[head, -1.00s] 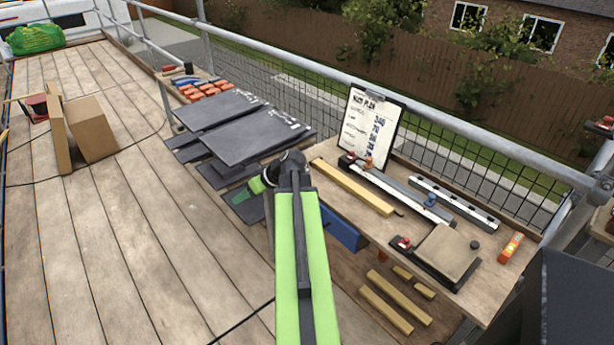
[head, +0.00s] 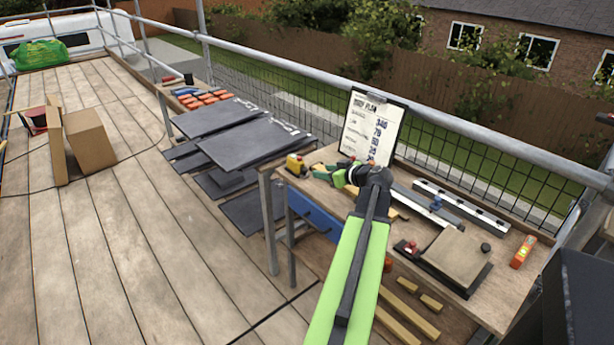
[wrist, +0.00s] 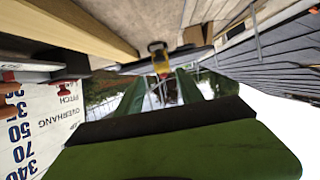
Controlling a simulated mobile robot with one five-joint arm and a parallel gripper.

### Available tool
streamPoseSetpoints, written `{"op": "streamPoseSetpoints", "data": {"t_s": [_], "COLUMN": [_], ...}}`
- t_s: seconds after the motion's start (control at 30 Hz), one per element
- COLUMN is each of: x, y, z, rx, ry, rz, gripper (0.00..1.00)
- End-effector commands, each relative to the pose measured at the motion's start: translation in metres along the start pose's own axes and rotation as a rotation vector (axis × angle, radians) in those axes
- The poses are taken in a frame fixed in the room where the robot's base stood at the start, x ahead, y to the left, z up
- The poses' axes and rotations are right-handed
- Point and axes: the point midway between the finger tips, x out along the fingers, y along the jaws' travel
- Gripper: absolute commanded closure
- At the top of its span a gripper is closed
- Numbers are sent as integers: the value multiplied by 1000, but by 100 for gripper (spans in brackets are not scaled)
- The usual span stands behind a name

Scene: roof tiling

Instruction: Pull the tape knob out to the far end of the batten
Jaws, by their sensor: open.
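A yellow tape case (head: 296,164) with a reddish part stands at the near left corner of the workbench. The wrist view shows a yellow body (wrist: 161,63) with a dark loop, just beyond and between my fingertips. I cannot tell which part is the knob. The pale wooden batten (wrist: 80,26) runs along the upper left of the wrist view; in the head view my arm hides most of it. My gripper (head: 322,172) is open above the bench, a little right of the tape case; its two green fingers also show in the wrist view (wrist: 160,88).
A clipboard (head: 372,128) with a written plan stands behind my gripper. Slates (head: 245,142) are stacked to the left. The deck at left is mostly clear.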

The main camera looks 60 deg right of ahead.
Motion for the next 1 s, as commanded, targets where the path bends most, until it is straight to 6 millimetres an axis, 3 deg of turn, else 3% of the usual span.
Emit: {"op": "streamPoseSetpoints", "data": {"t_s": [0.03,0.2,0.4,0.8,1.0], "x": [17,59,92,100,100], "y": [1,2,0,0,0], "z": [4,4,2,0,0], "rx": [-1,-1,-1,1,0], "ry": [0,-1,-1,-1,-1], "rz": [-3,-2,-2,0,0], "gripper": [56,56,56,56,81]}}
